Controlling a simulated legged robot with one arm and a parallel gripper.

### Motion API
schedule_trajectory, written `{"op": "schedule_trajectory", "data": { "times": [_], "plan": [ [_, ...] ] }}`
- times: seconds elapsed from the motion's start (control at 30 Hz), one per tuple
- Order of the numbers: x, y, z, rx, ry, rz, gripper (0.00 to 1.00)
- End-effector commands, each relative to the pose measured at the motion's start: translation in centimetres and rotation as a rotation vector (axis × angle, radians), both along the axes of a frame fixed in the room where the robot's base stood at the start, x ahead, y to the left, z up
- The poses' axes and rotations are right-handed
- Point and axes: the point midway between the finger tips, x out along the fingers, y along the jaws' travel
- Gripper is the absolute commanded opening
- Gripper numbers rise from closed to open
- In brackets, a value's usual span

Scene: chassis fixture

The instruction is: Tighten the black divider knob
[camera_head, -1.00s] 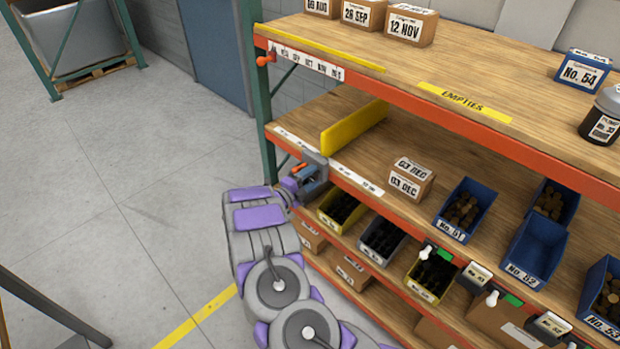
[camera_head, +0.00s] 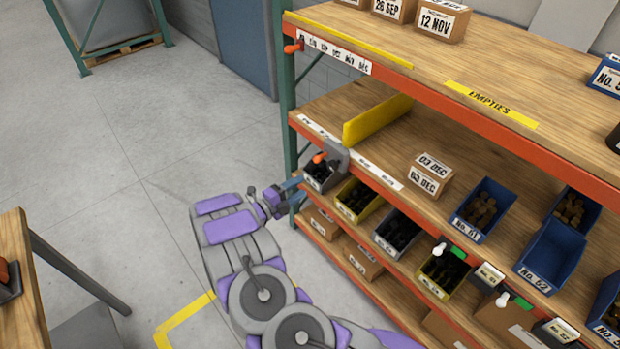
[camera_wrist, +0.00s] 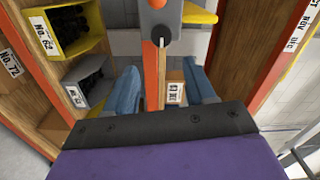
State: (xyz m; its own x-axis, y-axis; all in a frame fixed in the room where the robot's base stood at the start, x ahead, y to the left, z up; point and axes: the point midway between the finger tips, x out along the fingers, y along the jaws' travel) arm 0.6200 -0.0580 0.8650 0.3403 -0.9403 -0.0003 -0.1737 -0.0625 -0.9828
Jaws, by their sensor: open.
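The yellow divider (camera_head: 378,118) stands on the middle shelf, with a grey clamp (camera_head: 336,158) at the shelf's front edge. In the wrist view the clamp (camera_wrist: 158,22) is at top centre on the orange shelf edge, cut off by the frame. My gripper (camera_head: 291,191) is open and empty, below and left of the clamp and apart from it. In the wrist view its blue fingers (camera_wrist: 162,90) are spread, with the shelf edge visible between them.
Below the shelf edge stand a dark bin (camera_head: 320,174), a yellow bin (camera_head: 356,200) and a grey bin (camera_head: 396,231). Another orange knob (camera_head: 293,47) is on the top shelf's end. A wooden table (camera_head: 18,285) is at left. The floor between is open.

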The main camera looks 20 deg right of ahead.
Motion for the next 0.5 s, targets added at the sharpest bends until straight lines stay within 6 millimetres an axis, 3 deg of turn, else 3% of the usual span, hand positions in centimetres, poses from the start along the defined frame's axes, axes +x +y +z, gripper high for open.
{"op": "schedule_trajectory", "data": {
  "times": [0.2, 0.5],
  "plan": [
    [-0.8, 2.3, 0.0, 0.001, 0.001, 0.002, 0.54],
    [-1.0, 2.7, -0.1, 0.002, 0.002, 0.0, 0.54]
  ]
}}
